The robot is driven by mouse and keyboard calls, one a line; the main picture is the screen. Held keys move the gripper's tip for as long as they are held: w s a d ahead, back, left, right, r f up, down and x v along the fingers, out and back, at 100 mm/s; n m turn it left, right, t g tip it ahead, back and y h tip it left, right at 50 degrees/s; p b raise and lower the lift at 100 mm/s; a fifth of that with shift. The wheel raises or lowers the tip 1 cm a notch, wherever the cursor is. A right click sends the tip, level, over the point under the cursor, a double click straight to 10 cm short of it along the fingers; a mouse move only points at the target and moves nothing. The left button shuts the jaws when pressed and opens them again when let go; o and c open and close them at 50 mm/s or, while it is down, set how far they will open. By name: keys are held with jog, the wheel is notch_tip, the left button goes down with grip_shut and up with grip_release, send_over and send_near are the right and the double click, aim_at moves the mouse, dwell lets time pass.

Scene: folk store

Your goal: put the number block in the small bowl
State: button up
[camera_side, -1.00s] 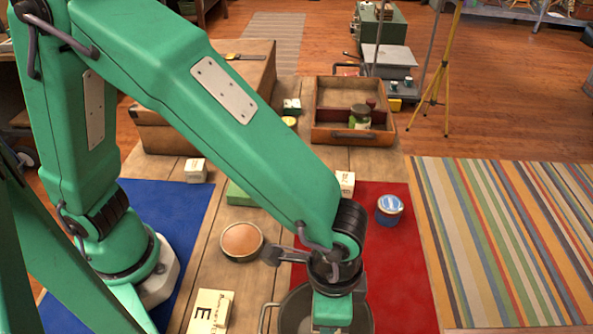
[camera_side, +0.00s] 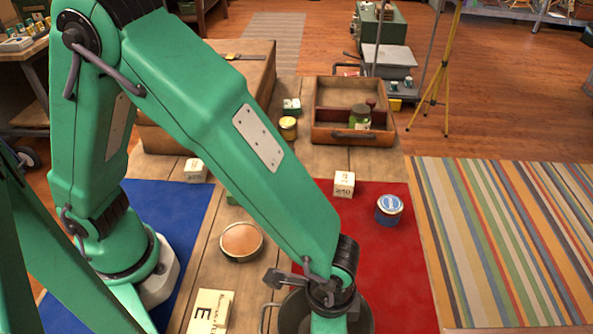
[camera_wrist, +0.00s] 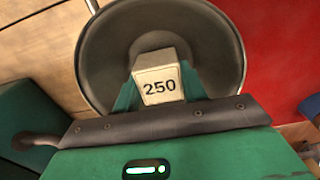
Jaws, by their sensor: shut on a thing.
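A white number block marked 250 (camera_wrist: 158,84) is held between the green fingers of my gripper (camera_wrist: 160,96) in the wrist view. The block is over the inside of a round dark grey metal bowl (camera_wrist: 222,50). The bowl also shows at the bottom of the side view (camera_side: 290,318), with a wire handle on its left, on the red mat's left edge. My wrist covers much of it there, and the fingers and held block are hidden. Whether the block touches the bowl's bottom I cannot tell.
A block marked E (camera_side: 210,311), a white block (camera_side: 344,184) and a blue-lidded can (camera_side: 389,210) are nearby. A wooden tray (camera_side: 341,84) holds a jar farther back.

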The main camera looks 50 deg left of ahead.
jog(key=shift+f, duration=0.1)
jog(key=o, duration=1)
jog(key=shift+c, duration=0.2)
notch_tip(320, 180, up, 12)
dwell(0.7)
